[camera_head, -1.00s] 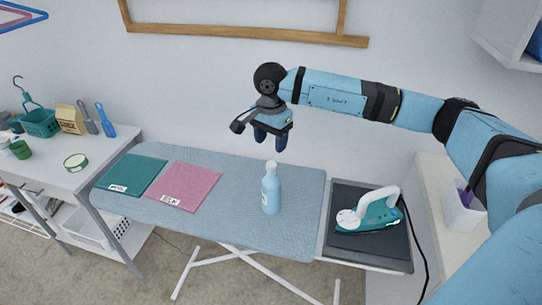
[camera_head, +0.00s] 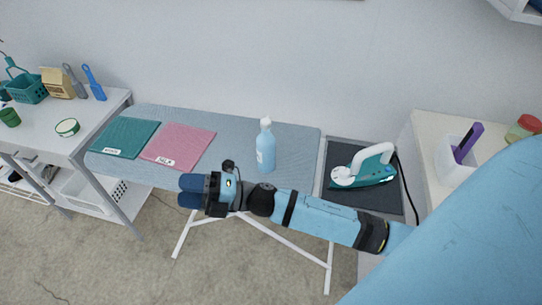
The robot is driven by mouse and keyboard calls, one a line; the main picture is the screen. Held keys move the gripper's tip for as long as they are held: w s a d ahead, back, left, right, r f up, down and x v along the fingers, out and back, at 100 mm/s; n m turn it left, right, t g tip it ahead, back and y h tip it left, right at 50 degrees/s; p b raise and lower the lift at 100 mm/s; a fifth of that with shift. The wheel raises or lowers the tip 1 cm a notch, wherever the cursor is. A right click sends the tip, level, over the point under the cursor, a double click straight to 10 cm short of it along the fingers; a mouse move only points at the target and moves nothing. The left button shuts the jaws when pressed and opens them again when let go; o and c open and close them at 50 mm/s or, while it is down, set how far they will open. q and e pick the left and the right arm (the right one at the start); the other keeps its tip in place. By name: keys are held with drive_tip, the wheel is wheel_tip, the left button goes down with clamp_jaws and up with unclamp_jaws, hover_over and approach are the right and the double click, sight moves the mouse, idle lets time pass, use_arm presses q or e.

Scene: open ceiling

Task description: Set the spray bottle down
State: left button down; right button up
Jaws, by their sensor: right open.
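The light blue spray bottle (camera_head: 265,148) with a white top stands upright on the grey-blue ironing board (camera_head: 225,135), right of its middle. My right gripper (camera_head: 184,190) is in front of the board's near edge, to the left of and nearer than the bottle. It is open and empty, with its dark blue fingers pointing left. It is apart from the bottle. My left gripper is not in view.
A teal cloth (camera_head: 124,137) and a pink cloth (camera_head: 178,147) lie on the board's left. An iron (camera_head: 364,168) rests on the dark pad at right. A side table (camera_head: 62,150) with a basket (camera_head: 25,88) stands at left. A white holder (camera_head: 454,160) stands at far right.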

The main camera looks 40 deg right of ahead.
drive_tip(key=s+d+f+m+h, duration=0.5)
drive_tip(key=s+f+m+h, duration=0.2)
drive_tip(key=f+m, duration=0.4)
drive_tip(key=s+d+f+m+h, duration=0.4)
drive_tip(key=s+f+m+h, duration=0.3)
drive_tip(key=f+m, duration=0.5)
drive_tip(key=s+m, duration=0.1)
drive_tip(key=m, duration=0.2)
drive_tip(key=shift+s+d+m+g+h, duration=0.3)
drive_tip(key=shift+s+d, duration=0.05)
drive_tip(key=shift+d, duration=0.05)
